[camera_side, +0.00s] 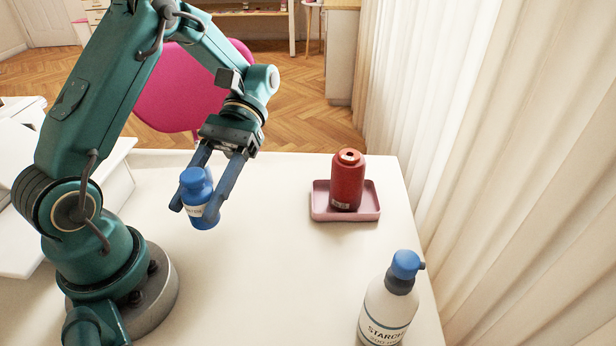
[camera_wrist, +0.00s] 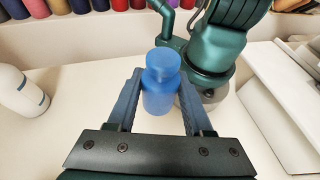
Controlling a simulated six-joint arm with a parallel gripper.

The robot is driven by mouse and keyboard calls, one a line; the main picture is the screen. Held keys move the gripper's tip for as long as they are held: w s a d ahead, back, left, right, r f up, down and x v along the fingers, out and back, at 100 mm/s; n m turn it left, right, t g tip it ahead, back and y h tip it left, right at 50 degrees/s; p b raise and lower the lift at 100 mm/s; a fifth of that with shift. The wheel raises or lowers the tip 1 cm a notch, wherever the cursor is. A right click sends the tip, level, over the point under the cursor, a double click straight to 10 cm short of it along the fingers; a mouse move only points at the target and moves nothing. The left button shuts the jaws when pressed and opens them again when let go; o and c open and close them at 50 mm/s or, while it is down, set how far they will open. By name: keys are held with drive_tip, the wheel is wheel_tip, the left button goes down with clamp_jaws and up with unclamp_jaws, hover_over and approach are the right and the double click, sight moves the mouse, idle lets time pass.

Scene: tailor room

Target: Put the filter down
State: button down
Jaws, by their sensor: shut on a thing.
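A red canister (camera_side: 348,182) stands in a pink tray (camera_side: 320,213) at the table's back right. A white starch bottle with a blue cap (camera_side: 388,305) stands front right. The middle of the white table (camera_side: 265,265) is clear. White boxes (camera_wrist: 275,110) show in the wrist view.

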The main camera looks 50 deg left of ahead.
drive_tip(key=w+d+r+n+t+h, duration=0.5)
drive_tip(key=r+n, duration=0.1)
drive_tip(key=s+d+f, duration=0.1)
drive_tip(key=d+f, duration=0.2)
drive_tip(key=f, duration=0.1)
drive_tip(key=s+d+f, duration=0.1)
drive_tip(key=d+f, duration=0.3)
drive_tip(key=s+d+f, duration=0.1)
drive_tip(key=d+f, duration=0.2)
drive_tip(key=d, duration=0.1)
drive_tip(key=shift+s+f, duration=0.25)
drive_tip(key=shift+f, duration=2.1)
drive_tip(key=shift+f, duration=0.1)
drive_tip(key=shift+c, duration=1.5)
unclamp_jaws()
